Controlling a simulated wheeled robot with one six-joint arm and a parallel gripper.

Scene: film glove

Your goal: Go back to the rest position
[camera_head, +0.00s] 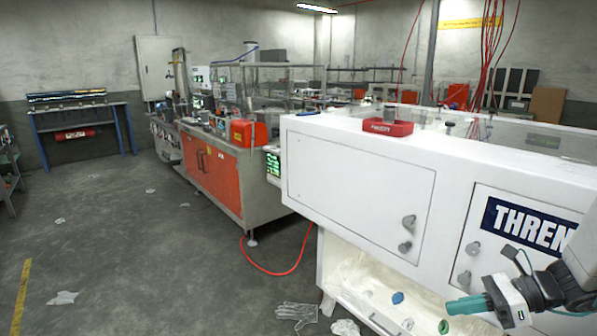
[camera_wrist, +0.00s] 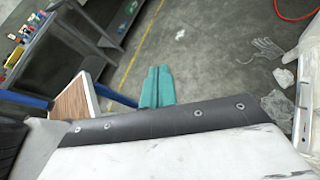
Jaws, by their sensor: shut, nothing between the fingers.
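My gripper (camera_head: 466,306) is at the lower right of the head view, in front of the white machine. Its teal fingers point left and are closed together with nothing between them. In the wrist view the teal fingers (camera_wrist: 157,86) lie side by side, above a dark edge strip with rivets. A clear film glove (camera_head: 297,312) lies on the floor in the head view, and it also shows in the wrist view (camera_wrist: 262,50). The gripper is apart from the glove.
The white machine (camera_head: 355,190) fills the right side, with an open tray (camera_head: 352,304) below holding small coloured pieces. A red hose (camera_head: 275,272) lies on the floor. An orange machine (camera_head: 212,176) stands farther back. The grey floor (camera_head: 130,240) at left is mostly clear, with scattered scraps.

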